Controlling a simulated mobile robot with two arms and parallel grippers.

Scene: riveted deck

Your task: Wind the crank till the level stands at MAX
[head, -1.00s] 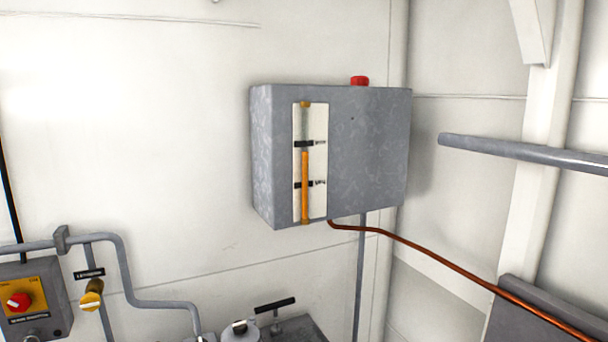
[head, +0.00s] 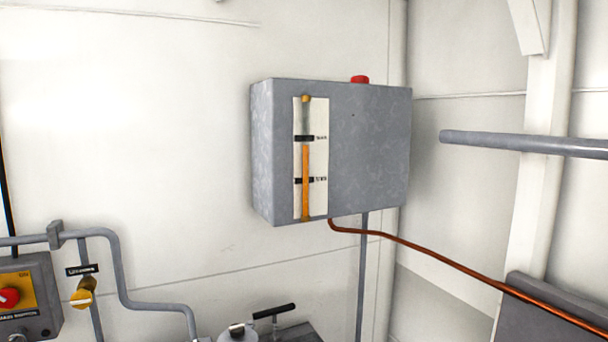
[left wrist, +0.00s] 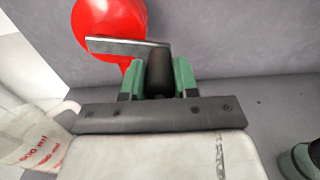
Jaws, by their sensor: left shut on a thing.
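A grey tank (head: 365,150) with a red cap hangs on the wall in the head view. Its front has a pale level gauge (head: 317,205). The orange column (head: 306,178) stands just below the upper black mark (head: 303,138) and above the lower one (head: 303,180); the lettering is too small to read surely. In the left wrist view, my left gripper (left wrist: 158,80) with green fingers is shut on the crank's black grip (left wrist: 158,68). The crank's metal arm (left wrist: 110,45) runs left from it, over a red round part. My right gripper is in neither view.
A copper-coloured pipe (head: 430,254) runs right from under the tank. A grey rail (head: 520,145) juts in at right. A switch box (head: 42,300) and a yellow valve knob (head: 82,298) are lower left. A white jug (left wrist: 35,135) with red markings is in the wrist view.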

